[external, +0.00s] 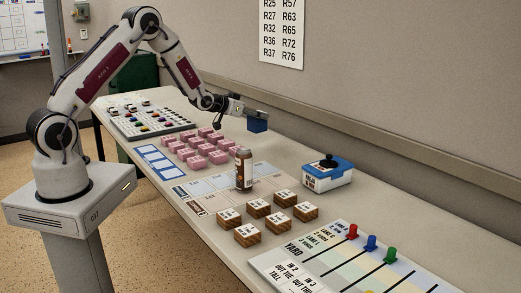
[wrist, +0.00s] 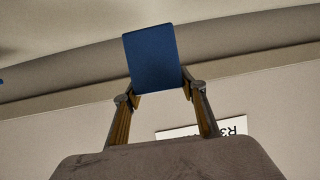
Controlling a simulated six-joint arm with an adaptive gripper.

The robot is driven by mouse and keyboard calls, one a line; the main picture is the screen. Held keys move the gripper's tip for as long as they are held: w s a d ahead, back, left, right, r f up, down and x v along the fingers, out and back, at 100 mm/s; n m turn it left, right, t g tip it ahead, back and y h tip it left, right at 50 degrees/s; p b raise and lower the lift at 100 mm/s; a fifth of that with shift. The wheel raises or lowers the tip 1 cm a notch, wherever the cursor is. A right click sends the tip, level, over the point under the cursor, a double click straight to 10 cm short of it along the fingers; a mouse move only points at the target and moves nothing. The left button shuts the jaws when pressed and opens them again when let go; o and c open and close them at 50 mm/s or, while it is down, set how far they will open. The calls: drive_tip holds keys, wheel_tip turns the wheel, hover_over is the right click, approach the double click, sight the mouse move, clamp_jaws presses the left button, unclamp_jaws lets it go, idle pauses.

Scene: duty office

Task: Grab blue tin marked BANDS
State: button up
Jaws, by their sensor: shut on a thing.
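A small blue tin (external: 258,125) is held above the far side of the table, near the wall. My gripper (external: 240,109) is shut on it. In the wrist view the tin (wrist: 152,58) shows as a plain dark blue face between the two fingers of my gripper (wrist: 160,92). No marking on the tin can be read in either view.
Pink blocks (external: 203,147) sit on the table (external: 285,165) left of a brown bottle (external: 243,168). Several wooden blocks (external: 247,235) stand nearer. A blue-and-white box (external: 327,174) stands near the wall. A board of coloured pieces (external: 150,122) lies at the far end.

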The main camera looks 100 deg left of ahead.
drive_tip(key=shift+r, duration=1.6)
